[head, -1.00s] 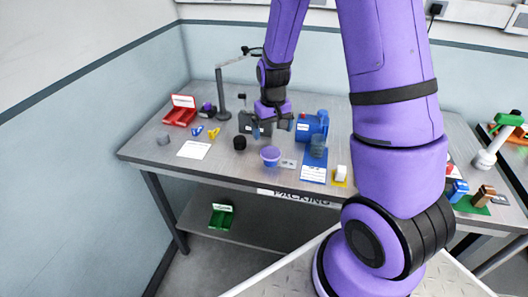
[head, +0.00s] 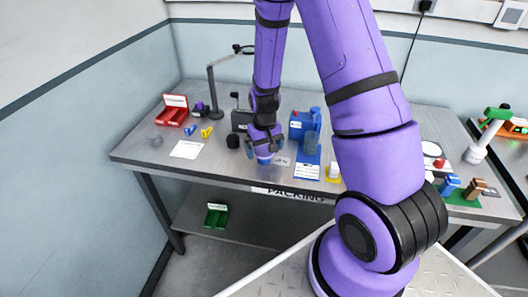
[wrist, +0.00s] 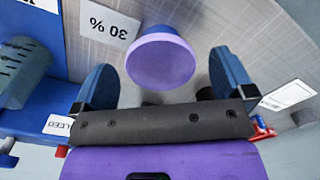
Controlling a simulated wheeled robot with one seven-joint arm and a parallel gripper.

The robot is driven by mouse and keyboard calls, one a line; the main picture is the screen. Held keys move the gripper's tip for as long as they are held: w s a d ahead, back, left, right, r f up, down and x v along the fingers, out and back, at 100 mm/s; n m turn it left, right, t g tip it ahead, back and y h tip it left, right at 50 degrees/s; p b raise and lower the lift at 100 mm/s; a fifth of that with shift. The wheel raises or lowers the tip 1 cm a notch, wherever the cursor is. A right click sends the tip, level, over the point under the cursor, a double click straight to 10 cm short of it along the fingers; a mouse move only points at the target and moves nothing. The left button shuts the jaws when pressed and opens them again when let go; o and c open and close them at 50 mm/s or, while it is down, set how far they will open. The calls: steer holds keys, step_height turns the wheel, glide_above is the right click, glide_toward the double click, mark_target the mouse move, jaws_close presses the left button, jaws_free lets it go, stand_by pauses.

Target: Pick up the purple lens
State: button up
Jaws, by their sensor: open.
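The purple lens (wrist: 162,62) is a short round piece with a lilac face and a blue-violet side. In the wrist view it lies ahead of and between the two blue finger pads, with a gap on each side. In the head view the lens (head: 264,161) stands on the bench, partly hidden under my gripper (head: 265,152). My gripper also shows in the wrist view (wrist: 162,78), open and empty. I cannot tell how far the fingertips are above the bench.
A "30 %" card (wrist: 107,22) lies beside the lens. A black cylinder (head: 233,141) stands close left, a blue box (head: 304,124) right. A white sheet (head: 187,149), a red tray (head: 174,112) and a lamp (head: 213,95) are farther left. The bench's front edge is near.

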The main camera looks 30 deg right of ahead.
steer(key=shift+c, duration=0.5)
steer(key=c, duration=0.8)
steer(key=shift+c, duration=0.2)
steer(key=shift+r, duration=0.15)
